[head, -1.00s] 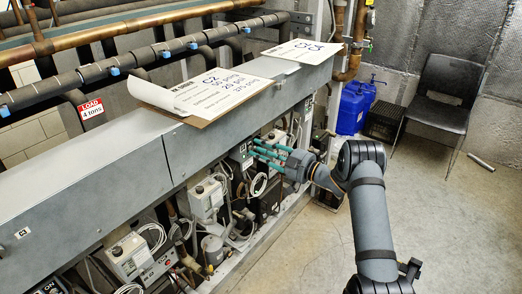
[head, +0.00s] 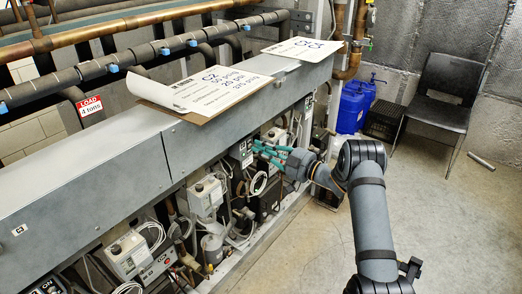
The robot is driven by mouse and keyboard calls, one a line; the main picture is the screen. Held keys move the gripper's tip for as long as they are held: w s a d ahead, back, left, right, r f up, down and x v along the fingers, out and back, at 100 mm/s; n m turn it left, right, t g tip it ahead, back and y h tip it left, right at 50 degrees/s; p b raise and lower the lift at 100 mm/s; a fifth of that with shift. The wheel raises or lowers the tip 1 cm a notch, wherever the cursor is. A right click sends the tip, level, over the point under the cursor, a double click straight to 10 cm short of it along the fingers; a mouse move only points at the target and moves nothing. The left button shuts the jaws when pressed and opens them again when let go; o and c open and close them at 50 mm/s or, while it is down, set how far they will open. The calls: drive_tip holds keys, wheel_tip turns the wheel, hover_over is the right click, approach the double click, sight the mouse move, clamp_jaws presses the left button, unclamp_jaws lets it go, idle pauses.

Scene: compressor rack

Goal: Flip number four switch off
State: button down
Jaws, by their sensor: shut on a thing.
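My gripper (head: 260,153) reaches in from the right, under the grey duct. Its teal fingers are drawn together at a dark control box (head: 241,153) with small white labels on its front. The fingers are shut on a small part at the face of this box, most likely the switch. The switch itself is hidden by the fingers and too small to make out, and its on or off position cannot be read. No number four can be read on the box.
The long grey duct (head: 95,185) runs above the boxes, with paper signs (head: 215,85) on top. Grey control boxes (head: 205,196), cables and pipes crowd the rack to the left. A black chair (head: 440,95) and blue jugs (head: 355,105) stand at the back.

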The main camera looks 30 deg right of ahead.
sight(248, 145)
drive_tip(key=shift+a+f+t+y+b, duration=0.1)
drive_tip(key=shift+f+t+y+b, duration=0.75)
drive_tip(key=shift+b, duration=3.9)
wheel_tip(248, 145, down, 3)
drive_tip(key=t+y+b, duration=0.1)
drive_tip(key=b, duration=0.8)
drive_tip(key=t+b, duration=0.2)
drive_tip(key=b, duration=0.7)
drive_tip(key=shift+a+r+t+y, duration=0.15)
drive_tip(key=shift+r+t+y, duration=0.1)
drive_tip(key=shift+y, duration=0.1)
drive_tip(key=t+y+b, duration=0.1)
drive_tip(key=b, duration=0.5)
drive_tip(key=t+b, duration=0.1)
drive_tip(key=b, duration=0.5)
drive_tip(key=shift+w+a+f+n+y, duration=0.1)
drive_tip(key=shift+w+f+n+y, duration=0.15)
drive_tip(key=shift+n+y, duration=0.15)
drive_tip(key=shift+r+b, duration=0.15)
drive_tip(key=shift+b, duration=0.7)
drive_tip(key=shift+w+r+t+b, duration=0.1)
drive_tip(key=shift+r+t+b, duration=0.2)
drive_tip(key=shift+b, duration=0.1)
drive_tip(key=c, duration=1.9)
unclamp_jaws()
drive_tip(key=shift+o, duration=0.2)
